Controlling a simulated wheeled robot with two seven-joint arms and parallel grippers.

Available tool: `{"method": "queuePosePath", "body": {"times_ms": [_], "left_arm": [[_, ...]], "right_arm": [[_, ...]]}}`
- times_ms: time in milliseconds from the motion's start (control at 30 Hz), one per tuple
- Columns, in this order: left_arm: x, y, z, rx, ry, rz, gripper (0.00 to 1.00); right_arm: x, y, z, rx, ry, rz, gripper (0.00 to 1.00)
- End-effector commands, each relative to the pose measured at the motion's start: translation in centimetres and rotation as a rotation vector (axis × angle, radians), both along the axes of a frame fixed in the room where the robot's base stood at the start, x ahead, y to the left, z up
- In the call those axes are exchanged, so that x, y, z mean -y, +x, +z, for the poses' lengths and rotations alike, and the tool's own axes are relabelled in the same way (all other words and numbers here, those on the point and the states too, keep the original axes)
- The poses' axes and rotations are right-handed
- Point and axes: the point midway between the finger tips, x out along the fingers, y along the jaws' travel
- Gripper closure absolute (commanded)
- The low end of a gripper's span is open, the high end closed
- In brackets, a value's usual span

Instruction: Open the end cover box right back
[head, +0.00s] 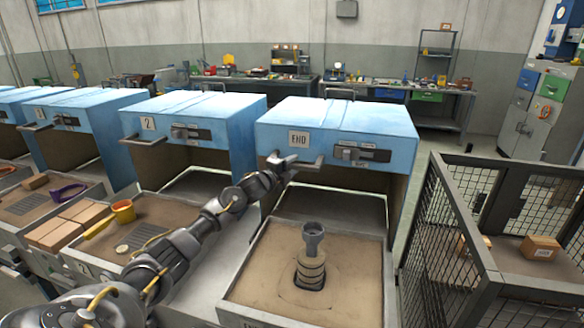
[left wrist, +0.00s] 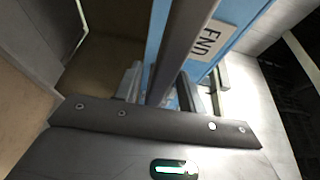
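The end cover box (head: 336,122) is blue, with an END label on its front, and stands at the right end of a row of similar boxes. Its cover front hangs above the open space over a sand tray. A grey bar handle runs along the lower front edge. My left gripper (head: 291,161) is at the left part of this handle. In the left wrist view the handle bar (left wrist: 182,45) passes between the fingers of my left gripper (left wrist: 160,88), which sit close on both sides of it. The END label (left wrist: 207,40) shows beside it. My right gripper is not in view.
The sand tray (head: 241,290) under the end box holds a dark upright part on stacked rings. A wire mesh cage (head: 447,245) with cardboard boxes stands close at the right. Box 2 (head: 190,108) is to the left. Workbenches line the back wall.

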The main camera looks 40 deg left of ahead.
Motion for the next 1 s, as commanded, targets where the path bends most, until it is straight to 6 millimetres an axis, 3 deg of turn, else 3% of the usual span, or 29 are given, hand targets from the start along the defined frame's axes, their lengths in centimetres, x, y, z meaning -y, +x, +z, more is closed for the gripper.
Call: {"method": "queuePosePath", "body": {"times_ms": [233, 700, 1000], "left_arm": [[-0.1, -0.9, -0.2, 0.0, 0.002, -0.001, 0.6], [-0.5, -9.0, -0.4, -0.003, 0.002, -0.001, 0.6], [-0.6, -10.8, 0.0, 0.0, 0.0, 0.0, 0.6]], "right_arm": [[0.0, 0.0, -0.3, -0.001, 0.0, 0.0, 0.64], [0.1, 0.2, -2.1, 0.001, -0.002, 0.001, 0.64], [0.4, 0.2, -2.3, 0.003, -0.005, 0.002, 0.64]]}}
